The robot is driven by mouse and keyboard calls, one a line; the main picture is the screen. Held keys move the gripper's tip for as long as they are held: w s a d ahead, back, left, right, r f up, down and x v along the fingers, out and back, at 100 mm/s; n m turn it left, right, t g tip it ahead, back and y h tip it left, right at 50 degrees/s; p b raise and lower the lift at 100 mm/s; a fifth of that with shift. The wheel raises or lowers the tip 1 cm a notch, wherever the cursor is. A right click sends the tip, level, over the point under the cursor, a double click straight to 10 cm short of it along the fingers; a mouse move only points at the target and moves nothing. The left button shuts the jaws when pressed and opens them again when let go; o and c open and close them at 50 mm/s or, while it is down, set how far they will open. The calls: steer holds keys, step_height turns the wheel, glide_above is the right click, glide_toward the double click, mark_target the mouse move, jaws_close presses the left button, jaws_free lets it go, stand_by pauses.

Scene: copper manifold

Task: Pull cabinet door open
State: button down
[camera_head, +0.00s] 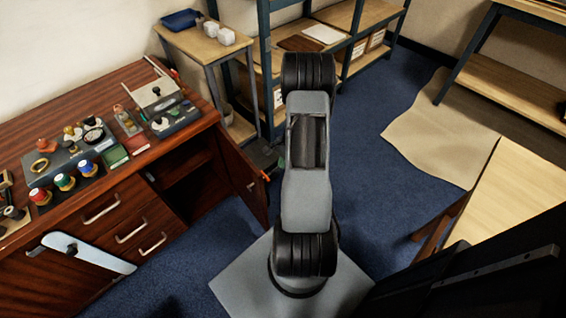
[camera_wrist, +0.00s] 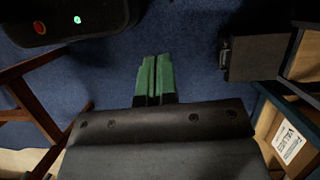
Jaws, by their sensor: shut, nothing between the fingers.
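The wooden cabinet (camera_head: 85,190) stands at the left in the head view. Its reddish-brown door (camera_head: 243,180) is swung out on the right side, and the dark inside of the compartment (camera_head: 192,188) shows. My gripper (camera_wrist: 155,78) has green fingers, which are together with nothing between them in the wrist view. They point over the blue floor. In the head view my arm hides most of the gripper near the door's outer edge. I cannot tell whether it touches the door.
Blue carpet (camera_head: 365,150) is free to the right of my arm. Shelving (camera_head: 345,45) stands behind, with a small side table (camera_head: 190,40) next to it. A light wooden table (camera_head: 520,190) is at the right. Spools (camera_head: 63,181) and tools crowd the cabinet top.

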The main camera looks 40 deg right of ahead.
steer(key=d+r+p, duration=0.1)
steer(key=d+r, duration=0.6)
steer(key=r, duration=0.2)
steer(key=shift+s+d+r, duration=0.15)
steer(key=shift+s, duration=0.15)
